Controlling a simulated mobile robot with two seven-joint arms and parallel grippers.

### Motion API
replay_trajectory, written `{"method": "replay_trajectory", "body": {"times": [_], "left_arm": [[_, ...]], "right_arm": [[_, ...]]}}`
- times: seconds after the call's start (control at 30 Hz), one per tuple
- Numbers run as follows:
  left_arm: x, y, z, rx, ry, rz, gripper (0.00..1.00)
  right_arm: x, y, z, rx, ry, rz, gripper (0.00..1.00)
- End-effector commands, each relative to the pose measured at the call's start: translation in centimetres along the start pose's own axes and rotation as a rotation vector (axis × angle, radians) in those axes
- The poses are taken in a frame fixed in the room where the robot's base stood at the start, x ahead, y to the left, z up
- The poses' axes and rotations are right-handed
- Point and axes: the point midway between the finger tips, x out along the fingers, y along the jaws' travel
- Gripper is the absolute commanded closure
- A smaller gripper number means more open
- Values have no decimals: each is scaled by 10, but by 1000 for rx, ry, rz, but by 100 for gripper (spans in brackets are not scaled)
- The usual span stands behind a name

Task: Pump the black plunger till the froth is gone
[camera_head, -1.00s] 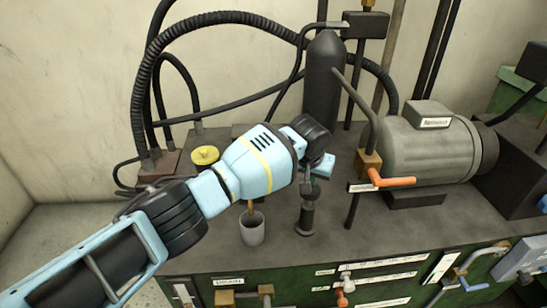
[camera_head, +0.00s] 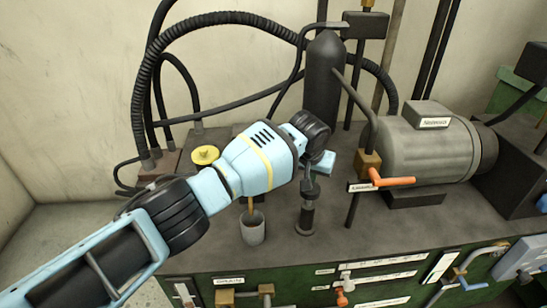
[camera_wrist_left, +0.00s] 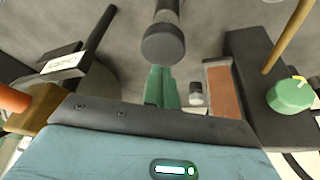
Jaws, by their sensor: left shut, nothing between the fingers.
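The black plunger (camera_head: 306,216) stands upright on the grey bench top, a thin rod and dark head above its thicker body. My left gripper (camera_head: 311,181) is over it, pointing down, its fingers largely hidden behind the wrist. In the left wrist view the green fingers (camera_wrist_left: 161,87) are shut and empty; I cannot tell whether they touch the plunger. A grey cup (camera_head: 252,230) stands left of the plunger with a thin amber spout or stream above it. I cannot make out froth in it. My right gripper is out of view.
A grey motor (camera_head: 430,150) and a valve with an orange handle (camera_head: 392,181) are to the right. A dark cylinder (camera_head: 323,80) stands behind. A yellow cap (camera_head: 205,155) sits at the left near black hoses. Bench top in front of the motor is fairly clear.

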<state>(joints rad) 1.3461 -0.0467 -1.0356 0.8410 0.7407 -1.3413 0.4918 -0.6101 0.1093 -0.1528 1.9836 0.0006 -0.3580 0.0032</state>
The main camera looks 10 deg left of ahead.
Motion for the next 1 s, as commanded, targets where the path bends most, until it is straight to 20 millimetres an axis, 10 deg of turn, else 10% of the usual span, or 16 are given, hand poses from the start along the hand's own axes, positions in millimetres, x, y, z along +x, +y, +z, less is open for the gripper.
{"method": "replay_trajectory", "body": {"times": [0.6, 1.0], "left_arm": [[-47, 0, -20, 1, 2, 0, 100], [-38, 5, -9, 11, -11, 17, 100]], "right_arm": [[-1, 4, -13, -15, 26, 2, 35], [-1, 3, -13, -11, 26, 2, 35]]}}
